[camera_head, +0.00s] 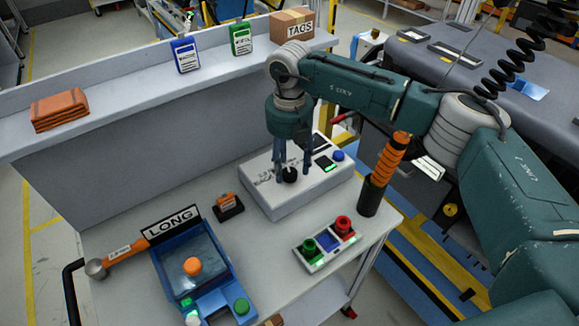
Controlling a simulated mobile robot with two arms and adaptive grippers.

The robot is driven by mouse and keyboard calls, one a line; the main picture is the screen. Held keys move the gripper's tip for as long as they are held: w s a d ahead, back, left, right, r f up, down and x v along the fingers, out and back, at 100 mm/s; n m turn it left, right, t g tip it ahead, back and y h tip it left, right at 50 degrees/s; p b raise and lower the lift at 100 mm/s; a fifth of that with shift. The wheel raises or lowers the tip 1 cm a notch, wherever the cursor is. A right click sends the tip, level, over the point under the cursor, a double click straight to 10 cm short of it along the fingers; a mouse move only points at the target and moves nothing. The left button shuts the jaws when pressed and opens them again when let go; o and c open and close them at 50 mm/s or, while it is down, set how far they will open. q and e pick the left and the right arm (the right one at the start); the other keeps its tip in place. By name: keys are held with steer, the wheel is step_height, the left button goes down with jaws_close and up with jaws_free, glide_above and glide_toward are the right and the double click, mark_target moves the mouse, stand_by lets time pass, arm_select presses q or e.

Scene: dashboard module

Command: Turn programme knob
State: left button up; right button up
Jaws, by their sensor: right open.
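The dashboard module (307,200) is a white box on the table, with a dark screen, a blue button (338,155) and a green lit display on its sloped top. A small black programme knob (289,175) sits near the left of that top. My right gripper (291,172) points straight down with its fingers open, one on each side of the knob. I cannot tell whether the fingers touch it. My left gripper is not in view.
A blue tray (165,262) with a LONG sign stands at front left. A red and green button box (328,245) lies in front of the module. A black and orange cylinder (384,172) stands at its right. A shelf (120,110) runs behind.

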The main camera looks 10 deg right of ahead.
mark_target(290, 171)
step_height(290, 171, up, 10)
steer(key=shift+r, duration=0.25)
stand_by(0.5)
